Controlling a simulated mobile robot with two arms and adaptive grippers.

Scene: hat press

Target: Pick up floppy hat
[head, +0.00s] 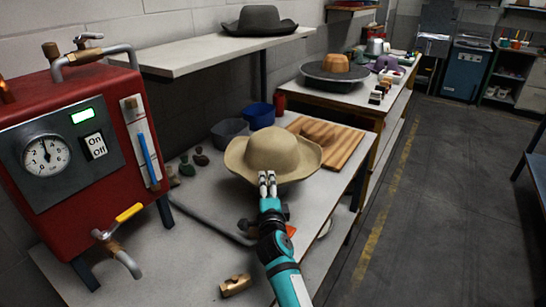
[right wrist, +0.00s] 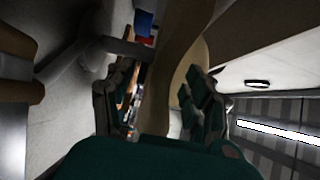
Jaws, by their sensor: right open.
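A tan floppy hat (head: 273,152) with a wide wavy brim sits raised on the workbench (head: 190,240); what holds it up is mostly hidden. My right gripper (head: 267,180) is at the near edge of the brim, with its two fingers pointing at the hat. In the right wrist view the gripper (right wrist: 160,105) is open, and the beige brim (right wrist: 181,65) shows edge-on between the fingers, nearer the right one. I cannot tell whether a finger touches it. My left gripper is in neither view.
A red steam boiler (head: 85,105) with gauge and valves stands at the left. A wooden board (head: 340,145), a blue bucket (head: 259,114) and a grey bucket (head: 228,133) are behind the hat. A brass hammer-like tool (head: 235,285) lies in front. A black hat (head: 258,20) rests on a shelf.

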